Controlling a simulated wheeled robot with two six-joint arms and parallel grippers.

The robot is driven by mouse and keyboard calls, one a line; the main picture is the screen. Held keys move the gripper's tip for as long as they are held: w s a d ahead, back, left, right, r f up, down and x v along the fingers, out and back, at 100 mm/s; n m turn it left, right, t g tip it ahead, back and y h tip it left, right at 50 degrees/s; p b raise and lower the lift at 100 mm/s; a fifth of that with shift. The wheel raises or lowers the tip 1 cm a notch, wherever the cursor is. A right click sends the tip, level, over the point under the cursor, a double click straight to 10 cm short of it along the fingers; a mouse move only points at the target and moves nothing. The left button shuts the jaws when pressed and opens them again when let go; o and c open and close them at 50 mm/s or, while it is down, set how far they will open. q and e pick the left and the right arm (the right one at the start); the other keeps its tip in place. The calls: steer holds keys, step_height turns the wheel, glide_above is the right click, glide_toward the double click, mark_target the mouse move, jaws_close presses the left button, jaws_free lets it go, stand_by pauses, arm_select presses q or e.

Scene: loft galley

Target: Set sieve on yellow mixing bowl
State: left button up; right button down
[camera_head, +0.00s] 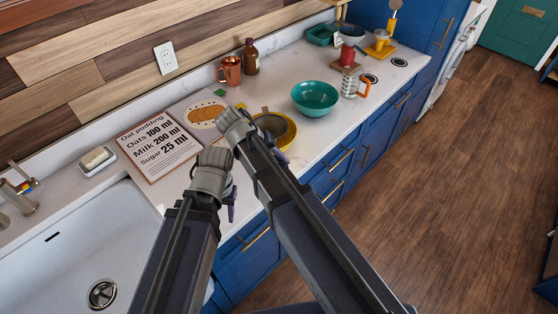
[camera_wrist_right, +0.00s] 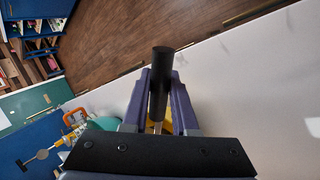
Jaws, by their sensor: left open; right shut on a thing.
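The yellow mixing bowl (camera_head: 291,137) stands on the white counter, partly hidden behind my right arm. The sieve (camera_head: 268,121) shows as a dark, greyish round over the bowl's opening. I cannot tell whether it touches the rim. My right gripper (camera_head: 280,155) is beside the bowl. In the right wrist view it is shut on the sieve's black handle (camera_wrist_right: 160,82), and a bit of yellow bowl (camera_wrist_right: 168,122) shows behind. My left gripper (camera_head: 231,200) is open and empty over the counter, in front of the recipe board.
A teal bowl (camera_head: 316,98) stands right of the yellow bowl. Behind are a copper mug (camera_head: 230,70) and a brown bottle (camera_head: 251,57). A glass measuring jug (camera_head: 349,84) with an orange handle is further right. The recipe board (camera_head: 158,145) and sink (camera_head: 90,250) lie left.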

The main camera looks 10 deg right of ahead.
arm_select(q)
steer(key=shift+f+b, duration=0.3)
arm_select(e)
steer(key=shift+f, duration=0.25)
stand_by(0.9)
steer(key=shift+c, duration=0.7)
jaws_free()
arm_select(q)
steer(key=shift+r, duration=0.1)
arm_select(e)
steer(key=shift+r, duration=0.1)
step_height(320, 180, up, 7)
steer(key=p, duration=0.7)
arm_select(q)
step_height(320, 180, up, 7)
